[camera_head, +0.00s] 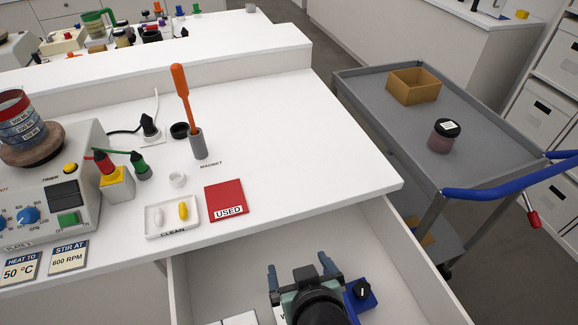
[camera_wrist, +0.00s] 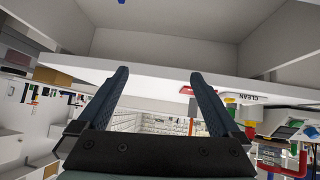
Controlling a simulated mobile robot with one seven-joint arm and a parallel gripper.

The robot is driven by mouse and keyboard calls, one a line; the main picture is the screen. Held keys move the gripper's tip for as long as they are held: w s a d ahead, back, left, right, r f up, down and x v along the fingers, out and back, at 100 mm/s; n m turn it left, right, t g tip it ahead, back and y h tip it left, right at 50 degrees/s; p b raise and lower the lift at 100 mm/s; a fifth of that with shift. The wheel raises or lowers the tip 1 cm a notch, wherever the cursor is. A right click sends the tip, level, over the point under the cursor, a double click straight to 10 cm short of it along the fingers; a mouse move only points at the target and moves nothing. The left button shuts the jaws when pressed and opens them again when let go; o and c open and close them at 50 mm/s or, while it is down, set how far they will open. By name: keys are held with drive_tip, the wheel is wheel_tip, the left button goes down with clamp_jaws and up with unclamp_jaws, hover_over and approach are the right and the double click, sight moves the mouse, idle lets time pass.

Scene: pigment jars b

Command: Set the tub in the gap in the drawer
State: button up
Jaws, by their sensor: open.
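A tub (camera_head: 440,139) with a black lid, white label and dark pinkish body stands upright on the grey cart at the right of the head view. The drawer (camera_head: 215,283) is open below the bench front. White items (camera_head: 238,319) and a blue item (camera_head: 360,297) with a black knob show at its near end, partly cut off or hidden by my arm. I cannot make out the gap. My gripper (camera_head: 300,268) is over the drawer, open and empty, far from the tub. Its spread fingers also show in the wrist view (camera_wrist: 158,74).
The cart (camera_head: 385,105) also holds an open tan box (camera_head: 414,86) and has a blue handle (camera_head: 510,185). On the bench are a hotplate (camera_head: 60,190), a white tray (camera_head: 172,216), a red USED mat (camera_head: 226,201) and an orange-handled rod (camera_head: 182,90). The bench's right part is clear.

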drive_tip(key=w+r+m+t+h, duration=0.1)
drive_tip(key=w+r+t, duration=0.3)
drive_tip(key=r, duration=0.9)
drive_tip(key=w+r+t, duration=0.4)
drive_tip(key=w+r, duration=0.1)
drive_tip(key=r, duration=0.8)
drive_tip(key=s+r+t, duration=0.3)
drive_tip(key=r, duration=0.6)
drive_tip(key=s+a+r+m+t, duration=0.1)
drive_tip(key=s+r+t, duration=0.2)
drive_tip(key=r, duration=0.6)
drive_tip(key=s+a+r+m+t, duration=0.1)
drive_tip(key=s+r+t, duration=0.2)
drive_tip(key=r, duration=0.6)
drive_tip(key=shift+s+r+t+h, duration=0.3)
drive_tip(key=shift+s+r+t, duration=0.1)
drive_tip(key=shift+s, duration=0.5)
drive_tip(key=shift+a, duration=0.1)
